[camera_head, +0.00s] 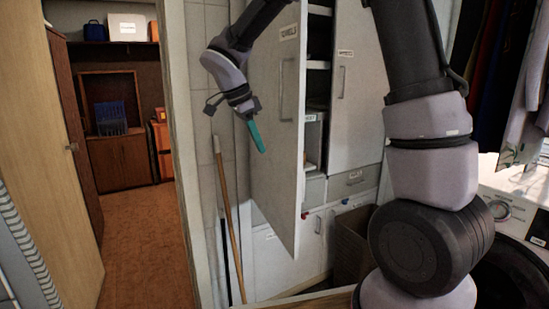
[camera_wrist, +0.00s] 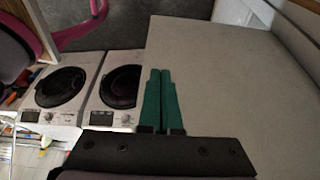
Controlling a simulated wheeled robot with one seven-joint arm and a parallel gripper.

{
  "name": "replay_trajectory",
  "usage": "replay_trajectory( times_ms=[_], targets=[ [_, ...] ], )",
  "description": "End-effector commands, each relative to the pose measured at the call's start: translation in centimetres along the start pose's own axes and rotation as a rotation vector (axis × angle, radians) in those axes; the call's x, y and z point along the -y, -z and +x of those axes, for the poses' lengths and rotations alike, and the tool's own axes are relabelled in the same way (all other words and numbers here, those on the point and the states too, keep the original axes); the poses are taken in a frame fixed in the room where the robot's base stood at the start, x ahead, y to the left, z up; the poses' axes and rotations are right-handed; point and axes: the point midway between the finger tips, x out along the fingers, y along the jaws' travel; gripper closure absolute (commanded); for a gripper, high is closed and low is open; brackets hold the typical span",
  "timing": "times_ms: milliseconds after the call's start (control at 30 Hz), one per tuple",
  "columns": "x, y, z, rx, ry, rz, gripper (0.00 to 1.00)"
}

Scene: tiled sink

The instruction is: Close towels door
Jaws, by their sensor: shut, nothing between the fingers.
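A tall pale grey cabinet door (camera_head: 272,170) stands open in the head view, with a long handle and a small label whose text I cannot read clearly. I take it for the towels door. Shelves show in the gap to its right. My gripper (camera_head: 257,138) has teal fingers pressed together and empty, pointing down in front of the door's outer face near its left side. In the wrist view, the shut fingers (camera_wrist: 160,72) lie over a broad plain grey panel (camera_wrist: 220,85), probably this door. I cannot tell whether they touch it.
A shut cabinet door (camera_head: 356,100) stands right of the shelves. A broom handle (camera_head: 228,200) leans left of the open door. A washing machine (camera_head: 515,220) is at right; two front-loading machines (camera_wrist: 62,90) show in the wrist view. A doorway with brown floor (camera_head: 145,240) lies left.

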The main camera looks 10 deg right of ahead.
Motion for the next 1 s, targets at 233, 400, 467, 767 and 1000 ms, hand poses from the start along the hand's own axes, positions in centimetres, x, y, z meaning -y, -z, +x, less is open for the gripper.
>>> replay_trajectory(
  times_ms=[233, 400, 467, 767, 1000],
  targets=[
    [-0.2, 0.1, 4.6, 0.000, -0.006, -0.003, 1.00],
    [-0.2, 0.1, 8.3, 0.001, -0.006, -0.003, 1.00],
    [-0.2, 0.1, 9.4, 0.002, -0.005, -0.003, 1.00],
    [-0.1, 3.5, 10.6, 0.002, 0.000, 0.000, 1.00],
    [-0.1, 3.8, 10.7, 0.002, 0.000, -0.002, 1.00]
  ],
)
